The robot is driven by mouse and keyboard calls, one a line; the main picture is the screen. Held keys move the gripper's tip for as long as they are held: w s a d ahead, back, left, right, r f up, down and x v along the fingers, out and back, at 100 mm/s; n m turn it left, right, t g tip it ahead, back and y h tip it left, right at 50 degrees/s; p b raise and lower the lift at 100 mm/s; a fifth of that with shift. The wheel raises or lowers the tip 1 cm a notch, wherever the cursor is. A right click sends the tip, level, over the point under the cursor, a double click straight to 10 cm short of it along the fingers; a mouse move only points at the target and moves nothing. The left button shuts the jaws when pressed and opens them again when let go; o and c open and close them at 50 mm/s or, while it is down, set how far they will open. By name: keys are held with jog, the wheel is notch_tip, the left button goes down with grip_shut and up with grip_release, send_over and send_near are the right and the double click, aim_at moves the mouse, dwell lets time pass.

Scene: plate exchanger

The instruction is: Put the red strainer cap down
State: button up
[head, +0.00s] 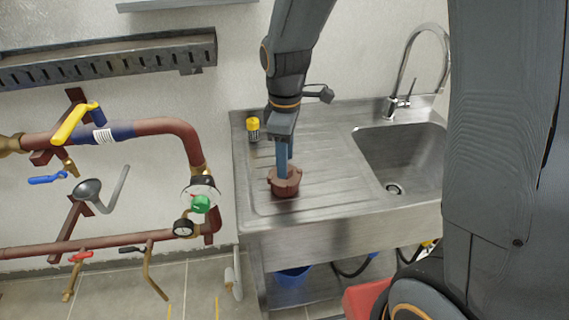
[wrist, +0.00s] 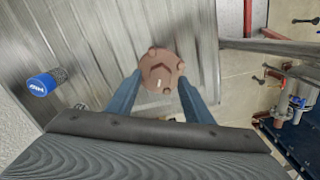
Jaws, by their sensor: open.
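The red strainer cap (head: 285,184) is a reddish-brown round piece with lugs on its rim. It sits on the ribbed drainboard of the steel sink unit (head: 330,206), near the front edge. In the wrist view the cap (wrist: 160,70) lies between the tips of my two blue fingers, with a raised hex shape on its top. My gripper (head: 284,165) points down at the cap from above. It is open, with a finger on each side of the cap in the wrist view (wrist: 160,88). I cannot tell whether the fingers touch it.
A yellow-topped container (head: 253,128) stands at the drainboard's back left. The sink basin (head: 405,160) with a curved tap (head: 408,75) is to the right. Red pipework with valves (head: 160,130) runs along the wall at left.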

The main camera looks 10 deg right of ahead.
notch_tip(320, 180, up, 10)
jog(key=f+b, duration=0.1)
jog(key=b, duration=0.1)
jog(key=s+d+f+m+t, duration=0.1)
jog(key=s+d+f+m, duration=0.8)
jog(key=m, duration=0.4)
jog(key=shift+s+d+m, duration=0.2)
jog(key=shift+s+m, duration=0.1)
jog(key=shift+s, duration=0.25)
